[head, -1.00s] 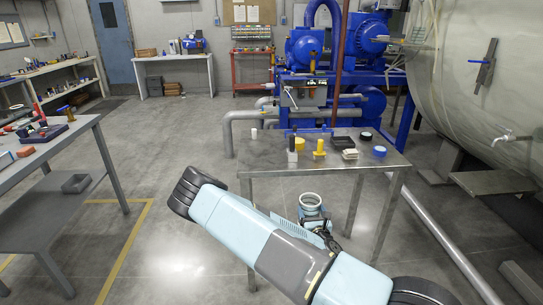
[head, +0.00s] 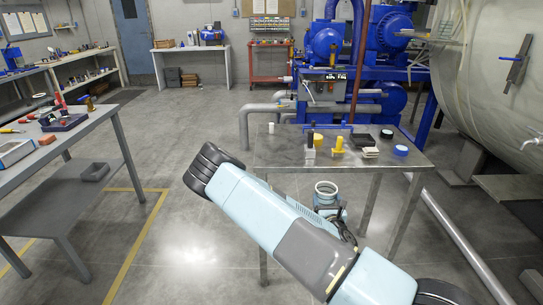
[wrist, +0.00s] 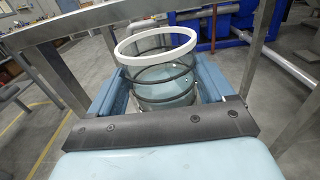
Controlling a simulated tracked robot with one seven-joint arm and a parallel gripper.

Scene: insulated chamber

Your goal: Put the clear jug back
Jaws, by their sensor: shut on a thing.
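The clear jug (wrist: 165,70) is see-through and round, with a white rim and dark bands. It stands roughly upright between the blue fingers of my gripper (wrist: 165,88), which is shut on it. In the head view the jug's pale rim (head: 327,187) shows above my gripper (head: 328,208), in front of the small steel table (head: 285,155). The jug's lower part is hidden by the gripper. The table's edge and legs stand close around the jug in the wrist view.
The steel table holds a yellow bottle (head: 338,145), a black tray (head: 363,140), a blue-lidded round thing (head: 400,150) and other small items. A workbench with tools (head: 62,135) stands at left. A large tank (head: 490,80) is at right. Floor between bench and table is clear.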

